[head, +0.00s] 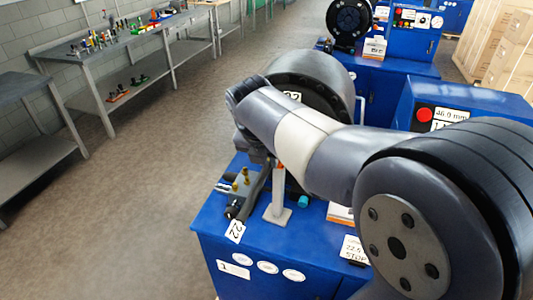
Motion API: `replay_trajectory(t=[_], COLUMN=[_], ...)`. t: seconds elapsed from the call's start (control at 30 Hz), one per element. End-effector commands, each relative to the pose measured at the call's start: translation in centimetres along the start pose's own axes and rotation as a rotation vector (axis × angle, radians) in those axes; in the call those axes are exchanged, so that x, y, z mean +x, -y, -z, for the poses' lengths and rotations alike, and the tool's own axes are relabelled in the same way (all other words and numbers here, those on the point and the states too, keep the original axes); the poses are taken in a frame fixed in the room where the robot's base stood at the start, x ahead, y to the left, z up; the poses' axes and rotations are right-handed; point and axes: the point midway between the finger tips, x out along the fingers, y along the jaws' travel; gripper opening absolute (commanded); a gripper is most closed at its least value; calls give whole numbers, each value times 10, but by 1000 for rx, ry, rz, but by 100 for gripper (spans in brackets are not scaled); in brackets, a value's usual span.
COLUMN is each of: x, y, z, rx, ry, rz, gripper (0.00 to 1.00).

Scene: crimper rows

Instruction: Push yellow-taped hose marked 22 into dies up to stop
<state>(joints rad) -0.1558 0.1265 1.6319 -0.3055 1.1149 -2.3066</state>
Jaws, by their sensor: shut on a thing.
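The dark round die head (312,82) of the near blue crimper stands behind my arm, with a white label, perhaps 22, partly covered. My gripper (257,152) is only partly seen, dark, below my wrist and in front of the die head. No yellow tape can be made out, and the die opening is hidden. A white tag marked 22 (235,231) lies at the front left of the crimper's blue top (208,224).
A control box with a red button (424,115) stands right. Another crimper (350,20) stands behind. Floor is free left, before benches.

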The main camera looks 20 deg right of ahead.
Motion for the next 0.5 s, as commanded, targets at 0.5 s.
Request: replay_trajectory(t=[0.5], x=[24], y=[0], z=[1], rx=[-4], ry=[11], rz=[6], gripper=[0])
